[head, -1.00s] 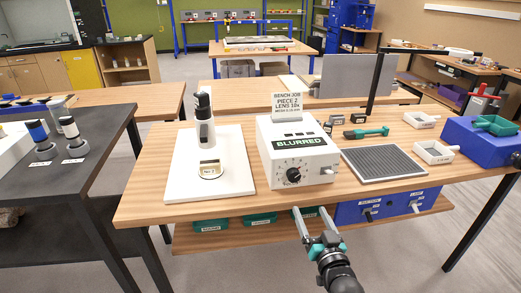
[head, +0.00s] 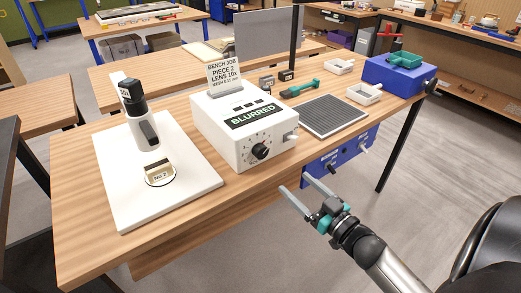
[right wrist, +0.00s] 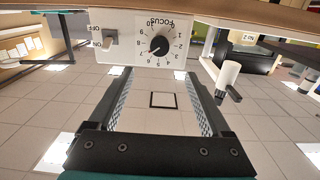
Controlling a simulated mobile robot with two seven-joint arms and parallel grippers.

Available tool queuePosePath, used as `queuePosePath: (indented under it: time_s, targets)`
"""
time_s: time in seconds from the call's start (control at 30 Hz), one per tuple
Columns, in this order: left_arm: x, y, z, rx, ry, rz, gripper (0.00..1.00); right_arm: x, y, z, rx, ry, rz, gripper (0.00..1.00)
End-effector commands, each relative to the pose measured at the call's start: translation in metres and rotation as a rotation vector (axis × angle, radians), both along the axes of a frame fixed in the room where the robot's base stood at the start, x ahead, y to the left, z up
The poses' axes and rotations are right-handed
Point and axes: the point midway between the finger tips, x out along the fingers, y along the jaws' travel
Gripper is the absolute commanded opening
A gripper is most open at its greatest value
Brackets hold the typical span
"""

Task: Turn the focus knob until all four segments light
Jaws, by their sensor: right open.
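The black focus knob (head: 260,151) is on the front of a white control box (head: 228,140). The box's display (head: 254,116) reads BLURRED, and the small segment bars (head: 250,105) above it look dark. In the right wrist view the knob (right wrist: 159,46) shows upside down inside a numbered dial marked Focus. My right gripper (head: 295,184) is open and empty, in front of the table edge, below and to the right of the knob. In the right wrist view its fingers (right wrist: 152,95) are spread, apart from the knob. My left gripper is not in view.
A microscope (head: 138,112) on a white base stands left of the box, with a No 2 piece (head: 159,172) below it. A card (head: 224,75) stands behind. A toggle switch (right wrist: 110,39) sits beside the dial.

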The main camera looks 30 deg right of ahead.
Motion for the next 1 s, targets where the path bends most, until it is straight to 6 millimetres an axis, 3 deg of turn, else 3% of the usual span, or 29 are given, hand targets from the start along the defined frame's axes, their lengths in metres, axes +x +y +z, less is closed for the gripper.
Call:
queuePosePath:
  time_s: [0.17, 0.37, 0.8, 1.0]
  targets:
    - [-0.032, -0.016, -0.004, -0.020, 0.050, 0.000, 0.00, 0.006, 0.002, 0.000, -0.003, 0.004, 0.013, 0.82]
    - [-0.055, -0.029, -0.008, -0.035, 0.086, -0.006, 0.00, 0.035, 0.004, 0.000, -0.003, 0.002, 0.012, 0.82]
    - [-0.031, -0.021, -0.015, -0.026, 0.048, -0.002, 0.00, 0.105, 0.009, 0.000, -0.004, 0.002, 0.010, 0.82]
    - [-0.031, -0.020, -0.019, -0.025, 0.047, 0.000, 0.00, 0.131, 0.011, -0.001, -0.003, 0.003, 0.009, 0.82]
